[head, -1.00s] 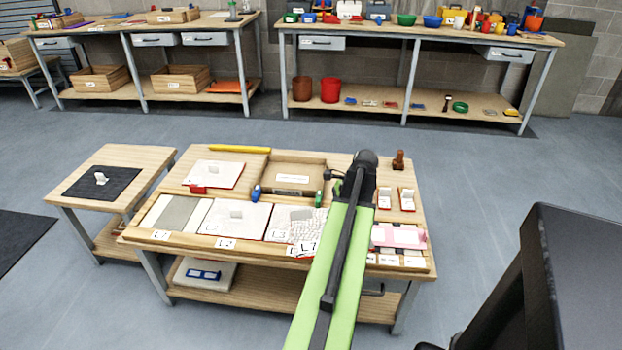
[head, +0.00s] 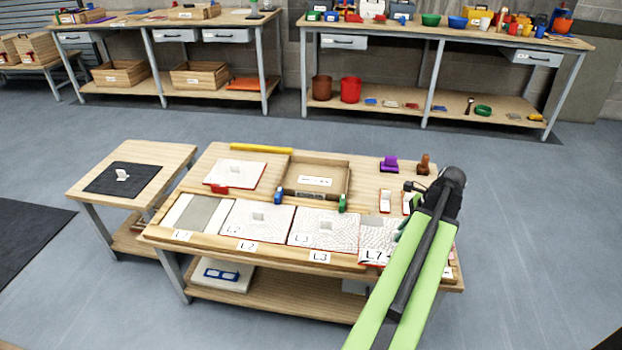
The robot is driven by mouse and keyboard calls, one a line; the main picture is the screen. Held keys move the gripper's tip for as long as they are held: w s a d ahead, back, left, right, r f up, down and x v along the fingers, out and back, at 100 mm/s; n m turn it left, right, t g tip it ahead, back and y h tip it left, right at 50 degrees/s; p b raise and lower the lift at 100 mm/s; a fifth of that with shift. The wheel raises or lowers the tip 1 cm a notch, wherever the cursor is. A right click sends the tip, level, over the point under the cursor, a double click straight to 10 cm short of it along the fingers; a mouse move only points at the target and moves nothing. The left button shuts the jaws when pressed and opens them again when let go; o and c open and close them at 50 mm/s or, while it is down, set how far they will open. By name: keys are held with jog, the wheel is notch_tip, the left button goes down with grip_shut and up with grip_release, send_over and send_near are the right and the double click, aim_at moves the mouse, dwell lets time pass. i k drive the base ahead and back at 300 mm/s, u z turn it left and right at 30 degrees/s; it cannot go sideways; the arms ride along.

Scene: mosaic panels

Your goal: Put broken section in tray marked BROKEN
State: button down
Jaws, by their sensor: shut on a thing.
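A patterned white panel marked L7 (head: 377,241) shows right of the panel marked L3 (head: 335,236), its label larger than the others. My gripper (head: 403,222) is at its right side, mostly hidden by my green arm. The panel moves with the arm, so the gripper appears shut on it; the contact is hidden. A shallow wooden tray (head: 345,185) stands at the back middle with a white label inside, too small to read. The panels marked L2 (head: 270,234) and L1 (head: 178,212) lie to the left. I cannot tell which section is broken.
A purple stamp (head: 388,166) and brown stamp (head: 423,165) stand at the back right. A white sheet (head: 233,172) with a red clip and a yellow bar (head: 262,148) lie at the back. A side table (head: 171,165) stands left. My arm covers the table's right end.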

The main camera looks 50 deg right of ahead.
aim_at(315, 181)
jog(key=i, duration=0.95)
jog(key=z, duration=0.05)
